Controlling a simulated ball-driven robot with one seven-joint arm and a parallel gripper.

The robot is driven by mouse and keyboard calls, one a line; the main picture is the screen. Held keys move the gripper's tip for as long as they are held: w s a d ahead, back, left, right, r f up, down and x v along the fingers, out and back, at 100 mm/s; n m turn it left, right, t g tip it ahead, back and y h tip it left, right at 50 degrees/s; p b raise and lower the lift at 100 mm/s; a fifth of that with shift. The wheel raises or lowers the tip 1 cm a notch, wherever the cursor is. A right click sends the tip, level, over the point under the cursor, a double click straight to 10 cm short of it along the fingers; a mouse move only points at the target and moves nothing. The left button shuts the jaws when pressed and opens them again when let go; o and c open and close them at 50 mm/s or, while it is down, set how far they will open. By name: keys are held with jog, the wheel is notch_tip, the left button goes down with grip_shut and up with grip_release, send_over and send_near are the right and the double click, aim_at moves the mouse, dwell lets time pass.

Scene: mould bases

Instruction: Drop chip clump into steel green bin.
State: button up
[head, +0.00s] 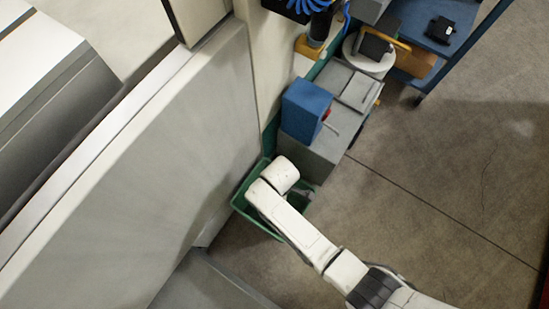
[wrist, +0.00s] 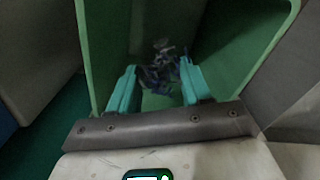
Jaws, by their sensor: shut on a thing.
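The green bin (head: 243,207) stands on the floor beside the large pale panel in the head view, partly covered by my arm. In the wrist view its green walls (wrist: 97,50) rise around the view of my gripper. My gripper (wrist: 158,78) has two teal fingers pointing into the bin's mouth. It is shut on the chip clump (wrist: 161,68), a tangle of bluish-grey and dark shavings between the fingertips. In the head view my wrist is over the bin and hides the fingers and the clump. The bin's floor is mostly dark or hidden.
The pale panel (head: 150,180) borders the bin on the left. A grey cabinet (head: 315,155) with a blue box (head: 304,110) on it stands just behind the bin. A blue cart (head: 430,40) is at the upper right. The brown floor (head: 440,170) to the right is clear.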

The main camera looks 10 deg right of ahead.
jog(key=o, duration=1.1)
jog(key=shift+r, duration=0.1)
notch_tip(320, 180, up, 11)
jog(key=p, duration=0.4)
jog(key=shift+f, duration=0.2)
